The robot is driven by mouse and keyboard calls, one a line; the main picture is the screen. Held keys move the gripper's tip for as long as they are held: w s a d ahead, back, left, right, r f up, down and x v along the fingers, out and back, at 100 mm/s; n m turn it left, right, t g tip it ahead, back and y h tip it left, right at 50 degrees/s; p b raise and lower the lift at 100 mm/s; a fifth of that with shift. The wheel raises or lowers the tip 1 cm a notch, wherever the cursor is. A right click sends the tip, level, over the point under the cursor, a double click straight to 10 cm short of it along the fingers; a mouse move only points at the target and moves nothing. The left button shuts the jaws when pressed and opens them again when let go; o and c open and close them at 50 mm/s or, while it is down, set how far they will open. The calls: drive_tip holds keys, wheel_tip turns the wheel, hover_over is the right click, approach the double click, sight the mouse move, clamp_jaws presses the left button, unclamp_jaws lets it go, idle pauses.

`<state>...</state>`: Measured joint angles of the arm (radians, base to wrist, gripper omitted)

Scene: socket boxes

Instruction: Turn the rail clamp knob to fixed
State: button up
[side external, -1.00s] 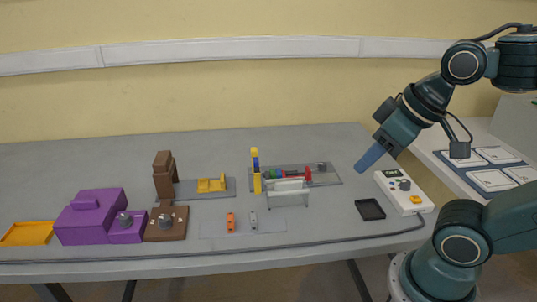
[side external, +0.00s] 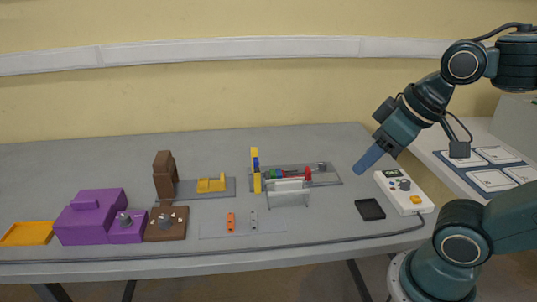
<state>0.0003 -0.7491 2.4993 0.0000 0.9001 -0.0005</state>
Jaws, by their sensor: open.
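My gripper (side external: 369,157), with blue fingers, is open and points down-left above the right part of the table. It is apart from everything on the table. Several grey knobs show, and I cannot tell which is the rail clamp knob. A small one (side external: 321,167) is at the right end of the grey rail plate (side external: 333,179). Others are on the small purple block (side external: 126,231), the brown box (side external: 168,234) and the white control box (side external: 416,205). The markings and knob settings are too small to read.
A white stand (side external: 289,198) is in front of the rail plate. A black tray (side external: 370,210) lies left of the white box. Yellow parts (side external: 211,185), a brown upright block (side external: 164,175) and a large purple box (side external: 88,217) stand further left. A cable runs along the front edge.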

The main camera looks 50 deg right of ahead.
drive_tip(key=w+d+r+g, duration=0.1)
drive_tip(key=w+d+r, duration=0.25)
drive_tip(key=w, duration=0.45)
drive_tip(key=g, duration=0.5)
hover_over(323, 164)
wheel_tip(323, 164, down, 18)
drive_tip(key=r, duration=0.1)
drive_tip(key=shift+d+f, duration=0.15)
drive_tip(key=shift+f, duration=0.05)
drive_tip(key=shift+f, duration=0.2)
wheel_tip(323, 164, down, 13)
drive_tip(key=shift+f, duration=0.2)
drive_tip(key=c, duration=1)
